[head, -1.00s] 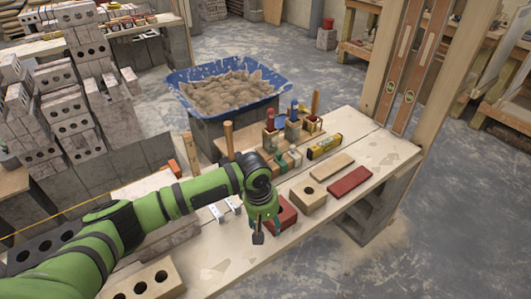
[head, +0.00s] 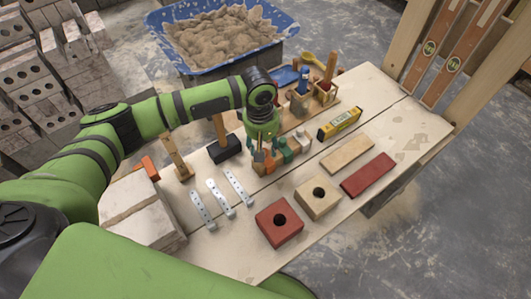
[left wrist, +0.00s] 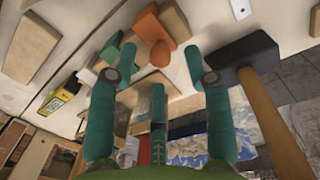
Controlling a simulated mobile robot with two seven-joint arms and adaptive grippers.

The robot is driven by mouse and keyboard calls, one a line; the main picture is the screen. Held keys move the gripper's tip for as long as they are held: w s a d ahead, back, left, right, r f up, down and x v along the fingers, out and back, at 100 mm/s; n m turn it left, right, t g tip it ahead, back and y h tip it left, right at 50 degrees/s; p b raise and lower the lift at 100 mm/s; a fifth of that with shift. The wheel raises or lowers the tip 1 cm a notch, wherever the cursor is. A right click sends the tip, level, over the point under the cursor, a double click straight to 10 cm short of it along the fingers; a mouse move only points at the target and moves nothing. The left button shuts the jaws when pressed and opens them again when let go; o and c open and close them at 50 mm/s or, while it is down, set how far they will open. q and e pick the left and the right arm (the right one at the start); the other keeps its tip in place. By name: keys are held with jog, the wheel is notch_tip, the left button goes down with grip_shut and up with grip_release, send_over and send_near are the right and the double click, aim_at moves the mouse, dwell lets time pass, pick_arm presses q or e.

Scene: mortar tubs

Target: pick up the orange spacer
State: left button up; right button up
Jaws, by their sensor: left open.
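The orange spacer (left wrist: 154,30) shows in the left wrist view beyond and between my left fingertips. In the head view it is partly hidden under my left gripper (head: 265,150), at the near left end of a row of small blocks. My left gripper also shows in the left wrist view (left wrist: 160,76), with its teal fingers spread apart and nothing held. A green spacer (left wrist: 119,62) lies close beside the orange one, near one fingertip. My right gripper is not in view.
A black-headed mallet (head: 224,149) stands close left of my left gripper. A yellow level (head: 340,123), red block (head: 279,222), tan block (head: 318,198) and metal straps (head: 220,198) lie around on the bench. A blue mortar tub (head: 284,24) is behind.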

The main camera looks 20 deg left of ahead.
aim_at(270, 164)
pick_arm(q)
notch_tip(270, 164, down, 4)
jog(key=shift+w+r, duration=0.15)
grip_shut()
jog(key=shift+c, duration=0.6)
grip_release()
jog(key=shift+o, duration=0.6)
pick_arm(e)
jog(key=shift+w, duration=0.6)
